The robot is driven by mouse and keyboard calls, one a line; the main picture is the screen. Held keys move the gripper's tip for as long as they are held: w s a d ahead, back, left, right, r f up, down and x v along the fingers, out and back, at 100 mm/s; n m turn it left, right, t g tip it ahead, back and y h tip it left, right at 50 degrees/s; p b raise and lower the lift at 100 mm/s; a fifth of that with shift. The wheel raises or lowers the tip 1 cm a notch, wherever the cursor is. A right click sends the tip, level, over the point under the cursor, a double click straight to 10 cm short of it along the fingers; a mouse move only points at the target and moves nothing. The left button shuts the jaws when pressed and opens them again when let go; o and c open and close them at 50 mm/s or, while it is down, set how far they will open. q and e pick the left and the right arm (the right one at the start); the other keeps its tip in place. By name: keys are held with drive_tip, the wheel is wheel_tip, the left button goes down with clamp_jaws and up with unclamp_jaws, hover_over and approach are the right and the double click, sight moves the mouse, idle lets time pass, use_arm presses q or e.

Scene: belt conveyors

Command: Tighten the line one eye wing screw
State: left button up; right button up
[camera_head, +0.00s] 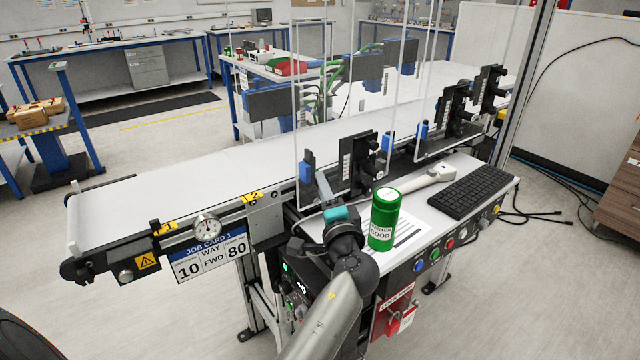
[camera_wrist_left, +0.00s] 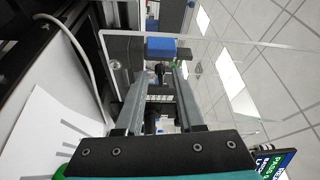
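The nearest eye unit is a black bracket (camera_head: 358,162) with a blue sensor block (camera_head: 307,168) beside it, at the clear guard by the conveyor. My left gripper (camera_head: 322,186), with a teal body, reaches up toward this unit. In the left wrist view its two grey fingers (camera_wrist_left: 160,78) are apart, with a gap between them. A small dark round part (camera_wrist_left: 158,69), possibly the wing screw, shows beyond or between the tips, below a blue block (camera_wrist_left: 166,48). I cannot tell whether the fingers touch it. My right gripper is not in view.
A green can (camera_head: 384,220) stands right of my left wrist, with a white handheld device (camera_head: 432,186) and a keyboard (camera_head: 471,191) on the control desk. Clear guard panels (camera_head: 345,90) rise around the eye units. The conveyor belt (camera_head: 190,185) is clear at left.

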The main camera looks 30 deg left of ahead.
use_arm(q)
drive_tip(key=shift+c, duration=0.2)
clamp_jaws()
idle(0.5)
